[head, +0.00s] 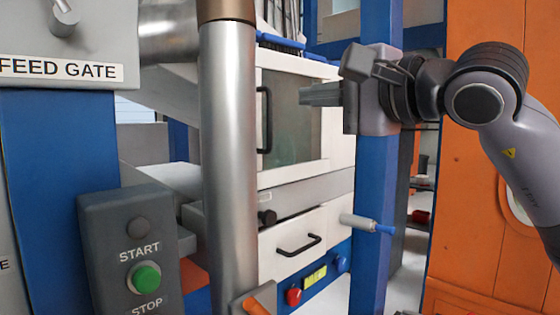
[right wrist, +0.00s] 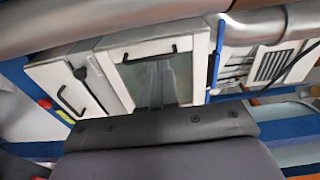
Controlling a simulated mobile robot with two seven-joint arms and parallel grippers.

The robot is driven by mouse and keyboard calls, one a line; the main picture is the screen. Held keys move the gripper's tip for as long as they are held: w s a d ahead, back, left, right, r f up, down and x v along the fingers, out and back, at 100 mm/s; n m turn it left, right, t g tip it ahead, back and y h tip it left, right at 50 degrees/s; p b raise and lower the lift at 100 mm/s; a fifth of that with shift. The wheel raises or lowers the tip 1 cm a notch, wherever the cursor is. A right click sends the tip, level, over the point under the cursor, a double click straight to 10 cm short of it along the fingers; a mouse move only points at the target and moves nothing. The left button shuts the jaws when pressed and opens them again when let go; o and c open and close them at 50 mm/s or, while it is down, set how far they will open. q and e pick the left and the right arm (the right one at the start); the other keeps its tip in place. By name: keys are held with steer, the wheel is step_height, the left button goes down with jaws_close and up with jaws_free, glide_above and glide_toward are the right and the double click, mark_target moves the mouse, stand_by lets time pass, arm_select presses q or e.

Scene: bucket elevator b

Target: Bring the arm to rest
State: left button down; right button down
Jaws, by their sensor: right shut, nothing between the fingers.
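My right arm comes in from the right in the head view. My right gripper (head: 308,94) is raised in front of the blue post and points left, toward the white cabinet's window. Its fingers are shut with nothing between them. In the right wrist view the gripper's dark body fills the bottom, and its fingers (right wrist: 168,80) show against the cabinet's window. The gripper appears apart from the cabinet. My left gripper is not in view.
A white cabinet (head: 335,140) with a window, black handles and a drawer stands behind. A metal pipe (head: 228,170) rises left of it. A blue post (head: 372,220) stands below the gripper. A START/STOP box (head: 110,245) and orange panel (head: 480,25) flank the scene.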

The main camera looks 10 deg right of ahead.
steer(key=s+a+f+m+g+y, duration=0.2)
steer(key=s+a+f+g+y, duration=0.55)
steer(key=y, duration=0.25)
steer(key=w+d+f+n+t+h, duration=0.3)
steer(key=d+f+n+t+h, duration=0.5)
steer(key=n, duration=0.7)
steer(key=w+d+f+n+t+h, duration=0.2)
steer(key=d+f+n+t+h, duration=0.3)
steer(key=d+n+t+h, duration=0.75)
steer(key=s+d+f+m+g+h, duration=0.15)
steer(key=f+m+g, duration=0.25)
steer(key=f+g, duration=0.5)
steer(key=s+f+m+g+h, duration=0.1)
steer(key=s+f+m+g, duration=0.25)
steer(key=f, duration=0.95)
steer(key=s+a+f+m+g+y, duration=0.3)
steer(key=s+f+m+g, duration=0.2)
steer(key=s+f+g, duration=1.1)
step_height(320, 180, down, 6)
steer(key=w+a+t+y+p, duration=0.2)
steer(key=t+p, duration=0.3)
steer(key=t, duration=0.6)
steer(key=shift+w+a+r+n, duration=0.15)
steer(key=shift+w+a+n, duration=0.1)
steer(key=shift+a+n, duration=0.05)
